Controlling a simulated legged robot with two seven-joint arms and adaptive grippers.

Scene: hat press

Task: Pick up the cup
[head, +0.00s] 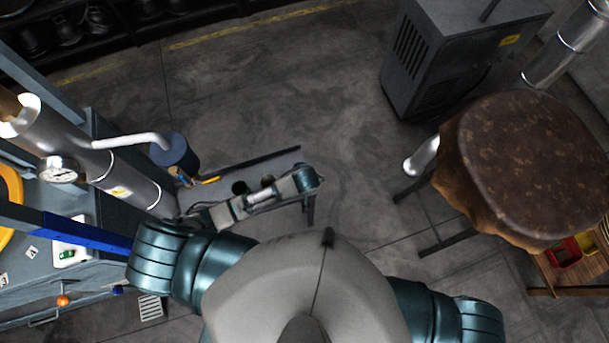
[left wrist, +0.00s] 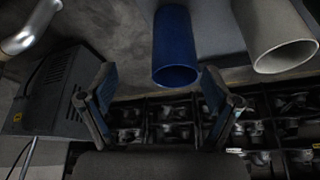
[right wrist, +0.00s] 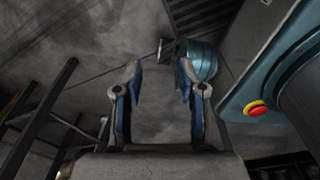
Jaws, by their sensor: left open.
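No object shows clearly as a cup. A blue hollow cylinder (left wrist: 175,45) with an open round end shows in the left wrist view, above and beyond the fingers; I cannot tell whether it is a cup. A blue cylinder (head: 176,152) also shows at left in the head view, beside a white bent pipe. My left gripper (left wrist: 157,73) is open, with nothing between its fingers and apart from the blue cylinder. My right gripper (right wrist: 159,72) is open and empty over the grey floor.
A grey machine with a pressure gauge (head: 58,170) stands at left. A dark grey cabinet (head: 450,55) stands at back right. A brown-topped stand (head: 530,160) is at right, near red and yellow bins (head: 564,253). Dark shelves (head: 70,30) line the back.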

